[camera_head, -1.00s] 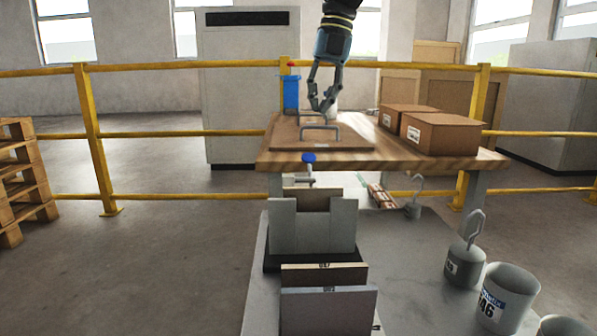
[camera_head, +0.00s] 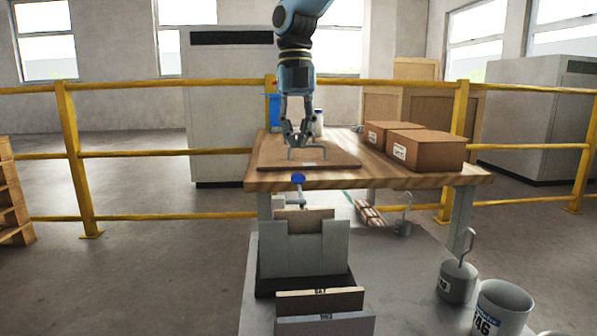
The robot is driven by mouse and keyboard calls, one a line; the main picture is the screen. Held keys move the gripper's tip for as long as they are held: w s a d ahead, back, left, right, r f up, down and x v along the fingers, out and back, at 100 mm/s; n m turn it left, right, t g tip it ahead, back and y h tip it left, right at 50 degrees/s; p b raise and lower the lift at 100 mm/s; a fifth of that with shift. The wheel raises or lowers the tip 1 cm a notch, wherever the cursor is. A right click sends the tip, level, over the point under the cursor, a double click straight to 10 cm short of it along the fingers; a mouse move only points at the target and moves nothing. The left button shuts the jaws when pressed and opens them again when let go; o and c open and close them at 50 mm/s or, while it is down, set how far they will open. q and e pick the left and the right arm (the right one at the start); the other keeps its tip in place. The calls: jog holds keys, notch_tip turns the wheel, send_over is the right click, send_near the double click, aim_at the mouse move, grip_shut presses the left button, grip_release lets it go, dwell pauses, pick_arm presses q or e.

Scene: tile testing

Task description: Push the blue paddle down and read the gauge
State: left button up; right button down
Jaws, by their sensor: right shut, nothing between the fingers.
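The blue paddle (camera_head: 298,179) is a small round blue disc on a pale stem. It stands at the front edge of the wooden table, above the grey tile fixture (camera_head: 275,250). My right gripper (camera_head: 298,142) hangs pointing down behind the paddle, over the brown board (camera_head: 335,160) with its grey handle (camera_head: 308,149). It is shut and empty, and overlaps the handle in the picture; I cannot tell if they touch. It is apart from the paddle. No gauge face can be made out. My left gripper is out of view.
Two cardboard boxes (camera_head: 424,151) sit on the right of the wooden table (camera_head: 420,181). A white bottle (camera_head: 318,122) stands behind my gripper. Hook weights (camera_head: 458,280) and a pail (camera_head: 500,306) stand on the lower grey table at right. Numbered tiles (camera_head: 320,301) stand in front.

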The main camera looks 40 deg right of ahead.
aim_at(298, 176)
jog(key=f, duration=0.3)
jog(key=shift+s+f, duration=0.15)
jog(key=shift+s, duration=0.05)
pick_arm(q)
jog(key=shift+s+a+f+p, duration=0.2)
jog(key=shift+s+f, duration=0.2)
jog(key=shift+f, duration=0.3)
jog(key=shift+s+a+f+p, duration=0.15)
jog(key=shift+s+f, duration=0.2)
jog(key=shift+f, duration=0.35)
pick_arm(e)
jog(key=shift+a+f, duration=0.1)
jog(key=shift+f, duration=0.85)
